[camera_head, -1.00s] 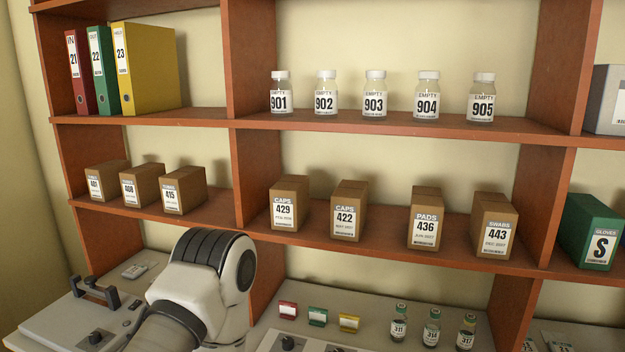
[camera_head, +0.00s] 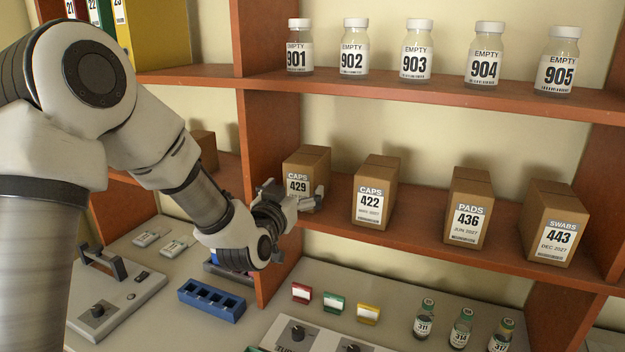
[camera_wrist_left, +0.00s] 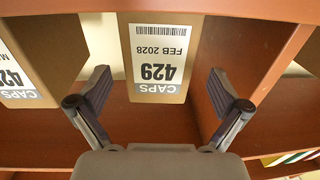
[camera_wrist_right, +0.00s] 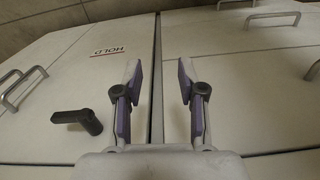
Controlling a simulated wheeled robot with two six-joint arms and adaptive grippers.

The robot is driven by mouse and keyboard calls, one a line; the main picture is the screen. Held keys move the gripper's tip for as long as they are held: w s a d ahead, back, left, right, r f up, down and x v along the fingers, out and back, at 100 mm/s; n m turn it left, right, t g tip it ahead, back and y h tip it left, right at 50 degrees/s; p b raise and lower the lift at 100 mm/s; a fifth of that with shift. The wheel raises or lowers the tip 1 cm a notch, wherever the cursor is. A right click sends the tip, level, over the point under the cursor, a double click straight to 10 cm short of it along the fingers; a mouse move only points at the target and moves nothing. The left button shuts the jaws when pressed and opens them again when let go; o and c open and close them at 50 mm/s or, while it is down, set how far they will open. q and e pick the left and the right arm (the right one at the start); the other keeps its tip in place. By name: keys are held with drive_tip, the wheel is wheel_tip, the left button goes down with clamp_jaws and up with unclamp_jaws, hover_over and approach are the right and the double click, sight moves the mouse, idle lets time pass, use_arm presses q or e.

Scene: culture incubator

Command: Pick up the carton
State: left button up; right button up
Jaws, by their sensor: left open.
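The brown CAPS 429 carton (camera_head: 306,165) stands upright on the middle shelf, beside the upright divider. My left gripper (camera_head: 297,197) is in front of it, partly covering its lower front. In the left wrist view, where labels appear upside down, the 429 carton (camera_wrist_left: 157,60) lies between and beyond the two spread fingers (camera_wrist_left: 160,92). The left gripper is open and empty; I cannot tell whether a finger touches the carton. My right gripper (camera_wrist_right: 160,82) is open and empty, in front of pale doors.
Cartons CAPS 422 (camera_head: 376,192), PADS 436 (camera_head: 468,207) and SWABS 443 (camera_head: 554,224) stand to the right on the same shelf (camera_head: 400,233). The divider (camera_head: 268,140) is close on the left. Several bottles stand on the shelf above (camera_head: 420,93). Small vials (camera_head: 424,318) stand on the counter below.

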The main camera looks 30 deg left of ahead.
use_arm(q)
drive_tip(key=w+p, duration=0.1)
drive_tip(key=w, duration=0.1)
drive_tip(key=w+p, duration=0.1)
drive_tip(key=w, duration=0.1)
drive_tip(key=w+p, duration=0.2)
drive_tip(key=shift+w+a+r, duration=0.15)
drive_tip(key=shift+a+r, duration=0.15)
drive_tip(key=shift+r, duration=0.1)
drive_tip(key=shift+w+a+f, duration=0.1)
drive_tip(key=shift+w+f, duration=0.1)
drive_tip(key=shift+w, duration=0.1)
drive_tip(key=shift+s, duration=0.1)
drive_tip(key=c, duration=1.3)
